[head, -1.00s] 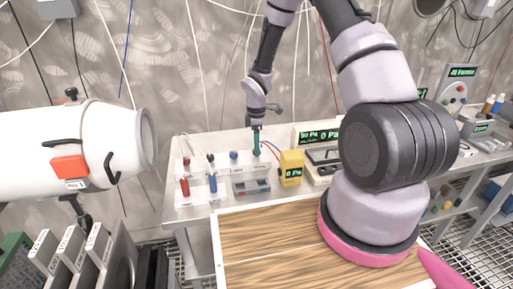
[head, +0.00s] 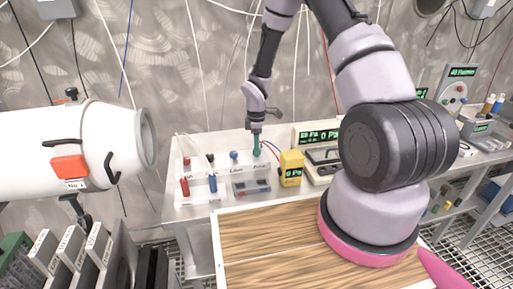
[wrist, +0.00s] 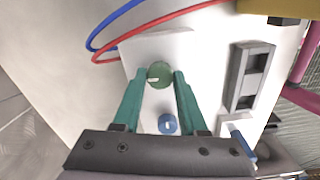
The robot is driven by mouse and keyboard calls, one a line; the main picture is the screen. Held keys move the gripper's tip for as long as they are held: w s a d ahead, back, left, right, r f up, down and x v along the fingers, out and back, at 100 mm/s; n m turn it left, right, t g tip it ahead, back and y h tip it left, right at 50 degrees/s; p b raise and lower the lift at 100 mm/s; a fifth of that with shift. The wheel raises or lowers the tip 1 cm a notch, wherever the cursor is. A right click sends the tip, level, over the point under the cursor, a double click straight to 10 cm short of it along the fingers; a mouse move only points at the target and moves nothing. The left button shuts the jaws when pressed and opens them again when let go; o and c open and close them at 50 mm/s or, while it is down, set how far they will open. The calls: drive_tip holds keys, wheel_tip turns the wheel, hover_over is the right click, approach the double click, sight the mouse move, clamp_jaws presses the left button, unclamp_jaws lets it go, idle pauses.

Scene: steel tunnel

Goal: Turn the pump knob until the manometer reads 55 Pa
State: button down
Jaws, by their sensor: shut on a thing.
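The green pump knob (wrist: 160,74) sits on a white panel in the wrist view. My gripper (wrist: 163,76) has its two teal fingers shut on it, one at each side. In the head view my gripper (head: 256,152) points straight down at the back of the white pump unit, and hides the knob. A yellow handheld meter (head: 291,168) stands just right of the unit, its small screen seeming to read 0 Pa. Behind it a dark display (head: 319,136) shows green Pa figures, too small to read surely. I cannot tell which is the manometer.
A blue knob (wrist: 168,124) lies close to my fingers. Red and blue cables (wrist: 110,46) loop beside the panel. Red (head: 185,186) and blue (head: 213,183) cylinders stand at the unit's front left. A wooden-topped surface (head: 275,240) in front is clear.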

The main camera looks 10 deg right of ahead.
drive_tip(key=m, duration=1)
drive_tip(key=shift+m, duration=0.4)
drive_tip(key=m, duration=1)
drive_tip(key=shift+m, duration=0.4)
drive_tip(key=shift+c, duration=2.2)
unclamp_jaws()
